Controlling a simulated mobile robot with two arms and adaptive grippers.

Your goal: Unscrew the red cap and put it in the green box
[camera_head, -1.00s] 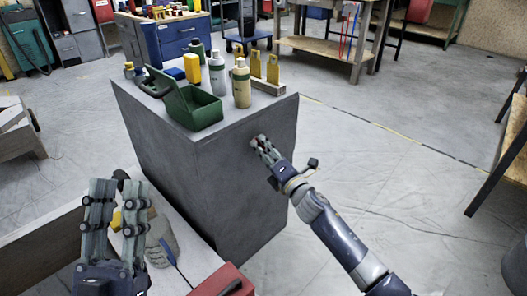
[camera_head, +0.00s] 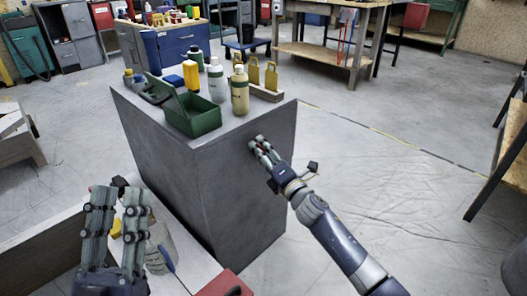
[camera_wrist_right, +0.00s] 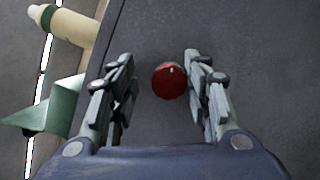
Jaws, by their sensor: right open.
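The red cap (camera_wrist_right: 170,81) is a round dark-red disc in the right wrist view, against the grey side of the cabinet (camera_head: 205,185). My right gripper (camera_wrist_right: 157,75) is open, one finger on each side of the cap with gaps between. In the head view my right gripper (camera_head: 258,143) is at the cabinet's right face and hides the cap. The open green box (camera_head: 196,121) stands on the cabinet top; its corner also shows in the wrist view (camera_wrist_right: 58,108). My left gripper (camera_head: 117,192) is open and empty at lower left, away from the cabinet.
A light bench (camera_head: 195,262) with a red box (camera_head: 222,286) is at front left.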

